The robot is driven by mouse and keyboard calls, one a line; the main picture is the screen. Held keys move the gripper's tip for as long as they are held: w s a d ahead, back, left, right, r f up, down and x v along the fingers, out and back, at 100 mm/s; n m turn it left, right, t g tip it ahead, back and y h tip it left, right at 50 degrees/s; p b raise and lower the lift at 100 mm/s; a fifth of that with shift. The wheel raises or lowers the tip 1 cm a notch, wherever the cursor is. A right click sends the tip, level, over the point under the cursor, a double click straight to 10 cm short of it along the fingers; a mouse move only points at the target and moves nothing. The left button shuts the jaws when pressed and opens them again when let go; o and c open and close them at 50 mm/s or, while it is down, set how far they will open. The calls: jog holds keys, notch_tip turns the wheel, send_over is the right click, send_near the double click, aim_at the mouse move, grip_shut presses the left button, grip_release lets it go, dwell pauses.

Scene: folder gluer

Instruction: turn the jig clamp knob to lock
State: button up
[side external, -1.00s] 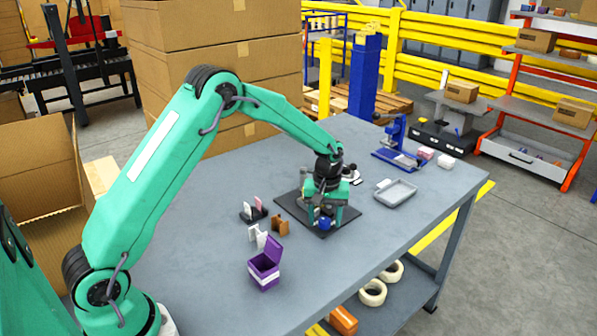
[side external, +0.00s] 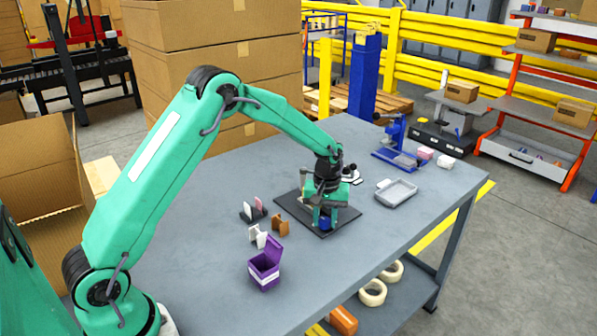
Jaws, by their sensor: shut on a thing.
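The jig is a dark flat plate (side external: 347,217) on the grey table, with a blue knob (side external: 325,223) near its front part. My gripper (side external: 323,213) points down over the plate and is shut on the blue knob. The gripper hides part of the knob and most of the jig around it. The knob's marking and exact turn angle are too small to tell.
A grey tray (side external: 396,193) and a blue press (side external: 397,145) are to the right. The table's front left is clear.

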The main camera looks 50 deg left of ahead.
jog(key=m, duration=1.7)
jog(key=shift+r, duration=0.1)
jog(key=shift+m, duration=0.3)
dwell(0.3)
jog(key=o, duration=1)
jog(key=shift+c, duration=0.2)
